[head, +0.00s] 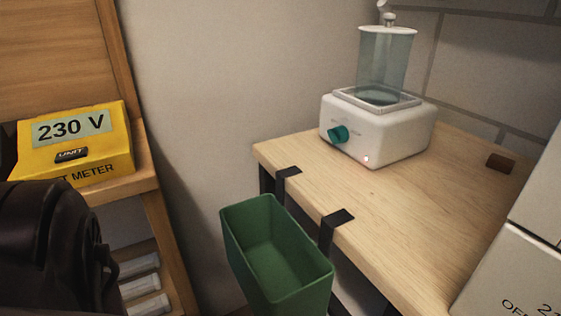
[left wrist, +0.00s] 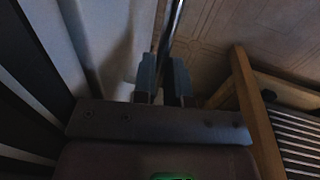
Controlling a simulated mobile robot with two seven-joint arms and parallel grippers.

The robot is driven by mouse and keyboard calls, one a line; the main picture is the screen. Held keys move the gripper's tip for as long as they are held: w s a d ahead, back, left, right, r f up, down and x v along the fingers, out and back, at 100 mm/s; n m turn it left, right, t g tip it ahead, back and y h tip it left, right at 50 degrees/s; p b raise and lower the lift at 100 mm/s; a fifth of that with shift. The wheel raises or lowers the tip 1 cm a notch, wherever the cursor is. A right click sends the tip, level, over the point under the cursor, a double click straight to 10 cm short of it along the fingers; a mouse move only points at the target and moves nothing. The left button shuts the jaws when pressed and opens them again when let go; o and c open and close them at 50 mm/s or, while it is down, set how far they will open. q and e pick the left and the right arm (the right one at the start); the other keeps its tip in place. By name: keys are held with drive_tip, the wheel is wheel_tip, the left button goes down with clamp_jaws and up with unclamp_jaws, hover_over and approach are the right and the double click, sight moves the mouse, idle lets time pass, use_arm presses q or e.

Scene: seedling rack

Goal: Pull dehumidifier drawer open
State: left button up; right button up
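No drawer that I can identify as the dehumidifier's shows in either view. A white appliance (head: 385,135) with a teal knob and a clear tank stands on the wooden table; I cannot tell that it is the dehumidifier. A white box (head: 515,275) with partly cut-off dark lettering stands at the right edge of the head view. My left gripper (left wrist: 164,82) shows in the left wrist view with its two fingers apart; a thin dark rod (left wrist: 174,25) runs behind or between them, and I cannot tell whether they touch it. My right gripper is not in view.
A green bin (head: 275,250) hangs by black hooks at the front of the wooden table (head: 400,215). A yellow meter box (head: 75,145) sits on a wooden shelf at left. A small brown block (head: 501,162) lies at the table's back right. The table's middle is clear.

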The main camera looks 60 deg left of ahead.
use_arm(q)
clamp_jaws()
drive_tip(key=shift+s, duration=0.1)
drive_tip(key=s+a+p, duration=0.1)
drive_tip(key=s+p, duration=0.4)
drive_tip(key=s, duration=1.1)
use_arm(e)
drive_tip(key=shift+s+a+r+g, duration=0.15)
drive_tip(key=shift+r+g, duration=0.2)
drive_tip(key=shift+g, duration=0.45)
use_arm(q)
drive_tip(key=o, duration=0.6)
unclamp_jaws()
drive_tip(key=shift+w, duration=0.1)
drive_tip(key=shift+c, duration=0.2)
drive_tip(key=shift+a, duration=0.1)
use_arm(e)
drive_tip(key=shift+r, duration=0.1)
